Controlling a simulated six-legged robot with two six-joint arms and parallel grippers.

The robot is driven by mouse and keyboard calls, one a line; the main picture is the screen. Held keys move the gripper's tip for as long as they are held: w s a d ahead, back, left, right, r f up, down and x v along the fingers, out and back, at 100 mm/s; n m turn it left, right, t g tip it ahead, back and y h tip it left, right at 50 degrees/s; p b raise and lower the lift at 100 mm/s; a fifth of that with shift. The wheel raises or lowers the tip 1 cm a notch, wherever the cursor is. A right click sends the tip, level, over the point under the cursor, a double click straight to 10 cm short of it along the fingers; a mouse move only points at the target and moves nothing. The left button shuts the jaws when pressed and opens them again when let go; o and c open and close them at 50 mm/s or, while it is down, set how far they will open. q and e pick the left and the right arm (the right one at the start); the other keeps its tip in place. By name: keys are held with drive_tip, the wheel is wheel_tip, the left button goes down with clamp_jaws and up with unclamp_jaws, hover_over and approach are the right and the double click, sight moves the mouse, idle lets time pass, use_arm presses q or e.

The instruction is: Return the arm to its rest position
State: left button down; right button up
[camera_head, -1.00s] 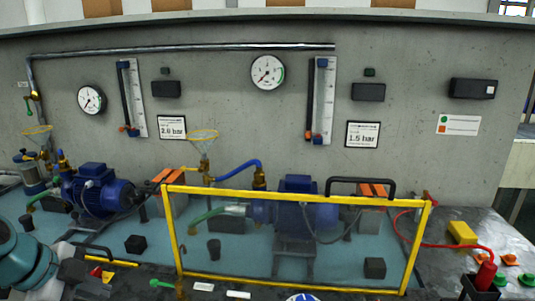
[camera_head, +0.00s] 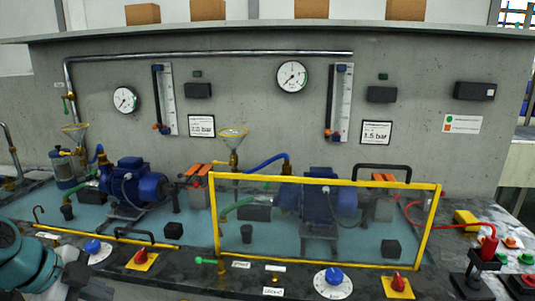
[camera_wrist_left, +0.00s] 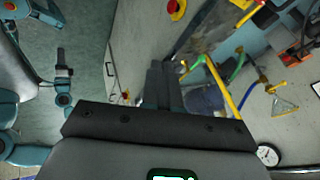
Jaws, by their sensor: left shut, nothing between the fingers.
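My left arm shows at the lower left of the head view, a teal arm with a dark gripper (camera_head: 76,272) over the front edge of the bench. In the left wrist view the dark fingers of my left gripper (camera_wrist_left: 164,85) are together with nothing between them. The gripper is apart from the blue pump (camera_head: 130,182) behind it. My right gripper is not in view.
A yellow-framed clear guard (camera_head: 325,183) stands before the second pump. Red and blue knobs, including a red one (camera_head: 397,283), line the front. A red plug (camera_head: 488,248) with cable is at right. Gauges (camera_head: 292,76) hang on the grey wall. Floor shows beside the bench (camera_wrist_left: 85,40).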

use_arm(q)
drive_tip(key=d+f+n+g, duration=0.1)
drive_tip(key=d+f+n, duration=0.3)
drive_tip(key=f, duration=0.8)
drive_tip(key=d+f+n+g, duration=0.2)
drive_tip(key=d+f+n, duration=0.25)
drive_tip(key=f, duration=0.85)
drive_tip(key=s+d+f+n+g, duration=0.1)
drive_tip(key=s+d+f+n, duration=0.45)
drive_tip(key=s+f, duration=0.35)
drive_tip(key=s+d+f+n+g, duration=0.1)
drive_tip(key=s+d+f+n, duration=0.3)
drive_tip(key=s+d+f, duration=0.4)
wheel_tip(320, 180, up, 12)
drive_tip(key=a+p, duration=0.1)
drive_tip(key=p, duration=1.1)
drive_tip(key=shift+s, duration=0.3)
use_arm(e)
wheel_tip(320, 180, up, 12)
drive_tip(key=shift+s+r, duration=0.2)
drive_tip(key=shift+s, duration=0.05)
use_arm(q)
drive_tip(key=shift+a, duration=0.1)
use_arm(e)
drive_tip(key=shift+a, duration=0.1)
use_arm(q)
drive_tip(key=shift+w, duration=0.2)
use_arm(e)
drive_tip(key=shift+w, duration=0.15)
